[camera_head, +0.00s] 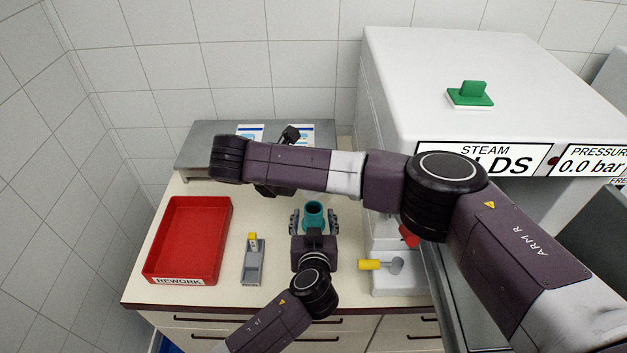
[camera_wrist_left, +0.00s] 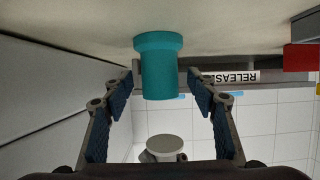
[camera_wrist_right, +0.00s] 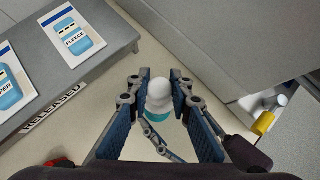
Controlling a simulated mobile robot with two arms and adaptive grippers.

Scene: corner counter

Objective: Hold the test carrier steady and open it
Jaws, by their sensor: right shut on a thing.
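The teal test carrier (camera_head: 314,216) stands upright on the counter, and its top looks open in the head view. In the left wrist view, seen upside down, the carrier (camera_wrist_left: 160,75) has its wider end toward the counter. My left gripper (camera_head: 314,222) is open around it, with a gap on each side. My right gripper (camera_wrist_right: 158,88) is shut on the white cap (camera_wrist_right: 159,92), with teal showing below it. A white disc (camera_wrist_left: 165,143), apparently this cap, shows apart above the carrier in the left wrist view. My right arm hides most of my right gripper in the head view.
A red REWORK tray (camera_head: 187,240) and a grey holder (camera_head: 254,268) with a yellow top stand left of the carrier. A grey RELEASED shelf (camera_head: 200,150) is behind. A yellow-handled fitting (camera_head: 370,264) and the white steam machine (camera_head: 480,60) are close at the right.

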